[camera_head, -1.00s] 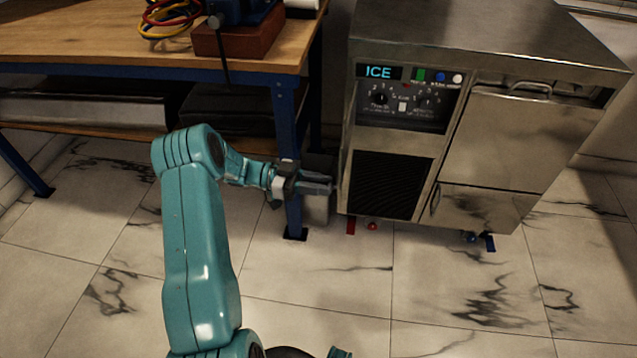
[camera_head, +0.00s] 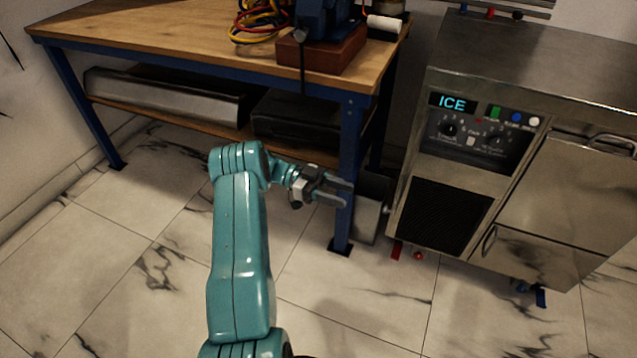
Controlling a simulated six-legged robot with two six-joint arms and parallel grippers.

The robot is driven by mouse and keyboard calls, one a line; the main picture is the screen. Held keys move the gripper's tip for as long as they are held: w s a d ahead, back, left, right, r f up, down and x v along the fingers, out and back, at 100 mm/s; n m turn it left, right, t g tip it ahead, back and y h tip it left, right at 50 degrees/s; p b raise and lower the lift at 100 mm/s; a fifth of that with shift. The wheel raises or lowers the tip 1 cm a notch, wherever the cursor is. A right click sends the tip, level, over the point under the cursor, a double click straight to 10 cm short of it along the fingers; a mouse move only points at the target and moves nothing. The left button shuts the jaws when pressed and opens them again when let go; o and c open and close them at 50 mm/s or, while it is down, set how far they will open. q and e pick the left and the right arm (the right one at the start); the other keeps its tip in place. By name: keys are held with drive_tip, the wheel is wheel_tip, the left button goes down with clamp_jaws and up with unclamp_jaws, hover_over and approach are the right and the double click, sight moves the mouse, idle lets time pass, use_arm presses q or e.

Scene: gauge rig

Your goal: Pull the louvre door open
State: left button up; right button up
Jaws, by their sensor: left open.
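The likely louvre door is a dark slatted panel (camera_head: 445,214) low on the front of the steel ice machine (camera_head: 412,180). It looks shut, flush with the front. A small upright handle (camera_head: 488,241) sits just right of it, by the lower steel panel. My left gripper (camera_head: 340,191) is open and empty, in front of the bench's blue leg. It is left of the machine, apart from the slatted panel, with its fingers pointing right. My right gripper is not in view.
A wooden-topped bench (camera_head: 170,38) with a blue leg (camera_head: 350,160) stands left of the machine. A grey box (camera_head: 367,218) is between them. The steel upper door (camera_head: 565,190) has a bar handle (camera_head: 612,143). Marble floor in front is clear.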

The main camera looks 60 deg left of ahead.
use_arm(q)
drive_tip(key=v, duration=0.7)
idle(0.5)
